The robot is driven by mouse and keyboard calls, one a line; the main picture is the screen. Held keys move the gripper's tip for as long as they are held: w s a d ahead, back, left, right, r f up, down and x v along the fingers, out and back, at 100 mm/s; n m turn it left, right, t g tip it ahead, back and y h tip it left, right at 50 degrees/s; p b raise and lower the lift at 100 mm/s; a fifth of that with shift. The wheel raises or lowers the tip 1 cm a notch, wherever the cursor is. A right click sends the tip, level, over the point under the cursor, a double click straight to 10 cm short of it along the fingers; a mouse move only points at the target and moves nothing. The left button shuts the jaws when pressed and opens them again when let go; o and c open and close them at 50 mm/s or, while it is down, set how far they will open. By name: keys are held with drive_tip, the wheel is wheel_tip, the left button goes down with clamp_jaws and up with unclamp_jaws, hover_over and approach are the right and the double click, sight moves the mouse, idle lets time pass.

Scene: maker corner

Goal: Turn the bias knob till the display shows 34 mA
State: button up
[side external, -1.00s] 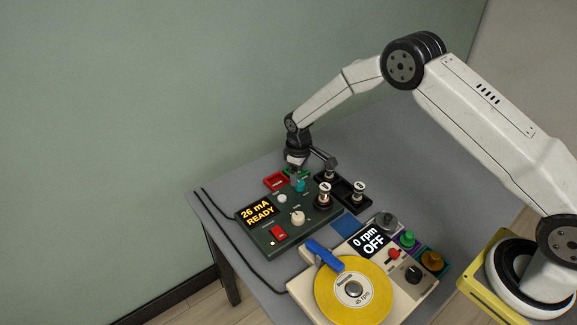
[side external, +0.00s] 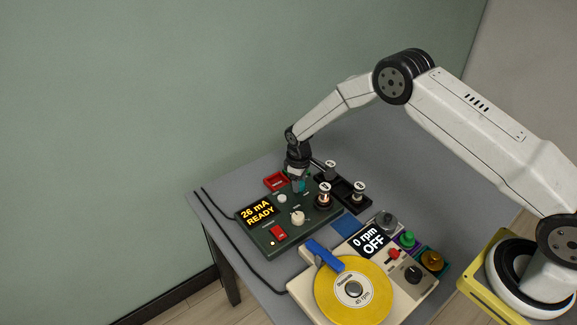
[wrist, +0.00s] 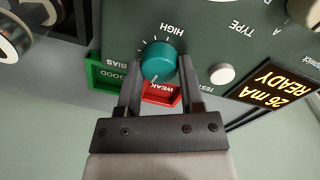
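The bias knob (wrist: 160,62) is a teal round knob with a pale pointer mark, on the dark green tester panel (wrist: 215,45). In the side view the knob (side external: 300,186) is partly hidden by my gripper (side external: 299,180). In the wrist view my gripper (wrist: 161,68) is open, with a finger on each side of the knob and what looks like a small gap at each side. The display (side external: 258,214) reads 26 mA READY in yellow; it also shows upside down in the wrist view (wrist: 283,88).
The panel also carries a cream type knob (side external: 297,218), a white test button (side external: 282,198) and a red switch (side external: 278,233). Red WEAK (side external: 276,181) and green GOOD (wrist: 106,75) trays lie beside it. Tubes (side external: 324,192) stand close right; a turntable (side external: 340,290) is in front.

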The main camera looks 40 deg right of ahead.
clamp_jaws()
drive_tip(key=shift+m, duration=0.4)
drive_tip(key=m, duration=1.1)
drive_tip(key=shift+d+g, duration=0.1)
drive_tip(key=shift+g, duration=0.2)
drive_tip(key=m, duration=0.3)
drive_tip(key=shift+m, duration=0.4)
